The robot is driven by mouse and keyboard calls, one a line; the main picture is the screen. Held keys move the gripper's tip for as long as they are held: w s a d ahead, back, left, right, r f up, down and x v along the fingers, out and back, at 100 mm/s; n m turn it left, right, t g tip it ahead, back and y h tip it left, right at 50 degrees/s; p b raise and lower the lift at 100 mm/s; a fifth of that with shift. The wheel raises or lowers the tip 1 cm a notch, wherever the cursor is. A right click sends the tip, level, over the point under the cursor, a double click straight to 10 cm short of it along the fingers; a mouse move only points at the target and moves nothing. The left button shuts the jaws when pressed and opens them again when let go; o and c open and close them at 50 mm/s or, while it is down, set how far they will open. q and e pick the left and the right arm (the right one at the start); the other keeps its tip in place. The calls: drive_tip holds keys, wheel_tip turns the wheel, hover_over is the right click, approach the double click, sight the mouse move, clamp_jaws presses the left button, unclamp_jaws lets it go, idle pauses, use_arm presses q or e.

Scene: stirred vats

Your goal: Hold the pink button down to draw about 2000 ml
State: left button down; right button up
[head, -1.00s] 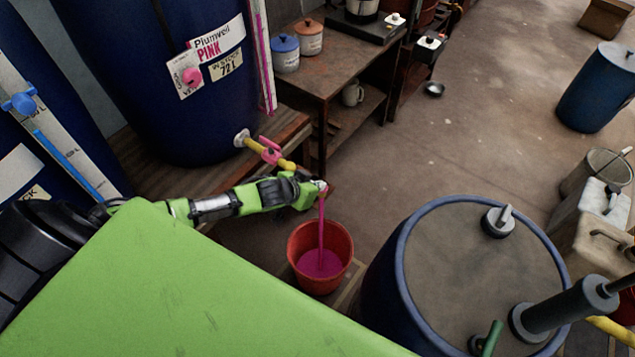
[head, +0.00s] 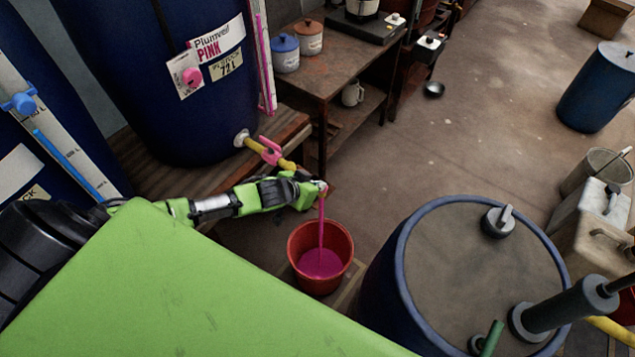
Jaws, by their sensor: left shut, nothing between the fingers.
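The large blue vat (head: 175,120) at the upper left has a label that reads PINK. A pink button (head: 193,75) sits on a white plate on its front. A yellow spout with a pink valve handle (head: 268,151) comes out low on the vat. My left gripper (head: 322,188) is shut at the spout's outlet end; the spout's tip is hidden behind it. A pink stream (head: 321,222) falls from there into a red bucket (head: 333,281), where pink liquid (head: 320,264) lies. My right gripper is not in view.
A clear gauge tube with pink liquid (head: 262,60) runs beside the vat. A wooden table (head: 330,75) with a blue-lidded jar (head: 286,53) stands behind. A blue drum (head: 470,260) stands right of the bucket.

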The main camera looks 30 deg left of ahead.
use_arm(q)
drive_tip(key=shift+s+a+f, duration=0.1)
drive_tip(key=shift+s+f, duration=0.45)
drive_tip(key=shift+f, duration=0.15)
drive_tip(key=s+r+p, duration=0.3)
drive_tip(key=s+r, duration=0.3)
drive_tip(key=r, duration=0.6)
drive_tip(key=shift+a+r, duration=0.25)
drive_tip(key=shift+a, duration=0.15)
drive_tip(key=shift+w, duration=0.1)
